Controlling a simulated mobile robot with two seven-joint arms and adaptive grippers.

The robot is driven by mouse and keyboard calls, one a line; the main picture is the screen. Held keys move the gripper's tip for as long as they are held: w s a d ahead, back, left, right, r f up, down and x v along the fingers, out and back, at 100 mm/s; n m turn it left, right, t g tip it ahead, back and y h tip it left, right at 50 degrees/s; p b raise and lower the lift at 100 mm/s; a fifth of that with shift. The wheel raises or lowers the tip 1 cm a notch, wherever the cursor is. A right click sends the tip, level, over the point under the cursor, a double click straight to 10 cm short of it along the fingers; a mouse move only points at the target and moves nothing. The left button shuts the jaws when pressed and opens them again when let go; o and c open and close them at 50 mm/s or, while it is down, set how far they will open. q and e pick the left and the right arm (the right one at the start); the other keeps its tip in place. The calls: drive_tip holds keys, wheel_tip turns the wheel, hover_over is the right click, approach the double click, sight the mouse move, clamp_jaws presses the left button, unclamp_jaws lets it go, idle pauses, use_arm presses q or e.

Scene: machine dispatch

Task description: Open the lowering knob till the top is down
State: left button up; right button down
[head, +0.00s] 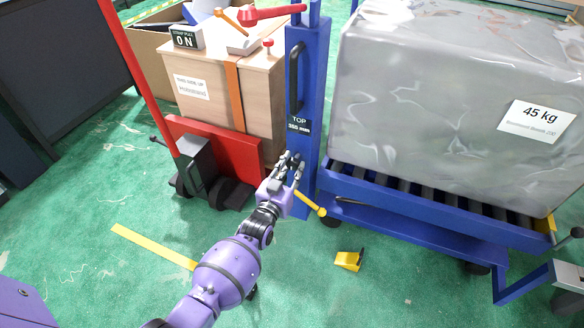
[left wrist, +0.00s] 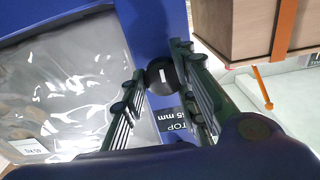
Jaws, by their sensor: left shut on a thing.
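The lowering knob (left wrist: 161,77) is a round black knob with a white mark, on the blue post (head: 305,85) of the lift table. My left gripper (head: 286,172) is at the lower part of this post, and its fingers hide the knob in the head view. In the left wrist view the two fingers (left wrist: 161,84) are shut on the knob from both sides. A dark TOP label (head: 299,124) with a height in mm sits above the gripper. The table top with rollers (head: 400,188) carries a grey wrapped load (head: 440,90) marked 45 kg. My right gripper is out of view.
A yellow lever (head: 311,203) sticks out beside my left gripper. A yellow wedge (head: 349,260) lies on the green floor. A red pallet truck (head: 215,140) with a wooden crate (head: 195,95) stands to the left. Floor in front is mostly clear.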

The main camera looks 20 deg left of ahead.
use_arm(q)
drive_tip(key=shift+s+d+f, duration=0.2)
drive_tip(key=shift+d+f, duration=0.2)
drive_tip(key=o, duration=1)
drive_tip(key=shift+r, duration=0.1)
drive_tip(key=shift+a+r, duration=0.1)
drive_tip(key=shift+a, duration=0.05)
drive_tip(key=s, duration=1.1)
drive_tip(key=shift+s+a, duration=0.2)
drive_tip(key=shift+s, duration=0.2)
drive_tip(key=shift+r, duration=0.1)
